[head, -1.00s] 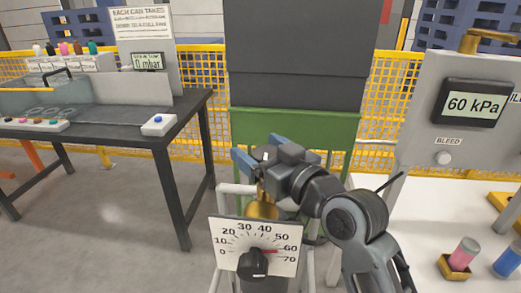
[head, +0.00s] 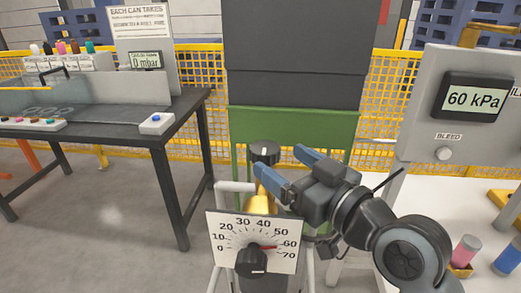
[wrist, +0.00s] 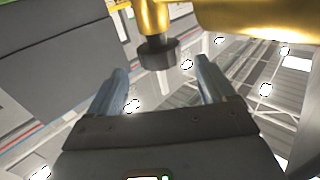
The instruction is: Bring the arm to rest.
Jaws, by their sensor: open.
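My gripper (head: 283,173) is open and empty in the head view. Its two blue-grey fingers point up and left, just right of a brass fitting topped by a black knob (head: 265,152). In the wrist view my gripper (wrist: 165,92) shows its two fingers spread apart. A black knob (wrist: 157,52) on a brass body (wrist: 153,16) appears beyond the fingertips, with nothing held between them. My arm reaches in from the lower right of the head view.
A dial plate (head: 254,240) with its pointer near 60 stands below the brass fitting. A grey panel (head: 420,125) at right reads 60 kPa. A black table (head: 185,108) stands at left. A green and black cabinet (head: 290,125) is behind. Pink and blue cylinders stand at lower right.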

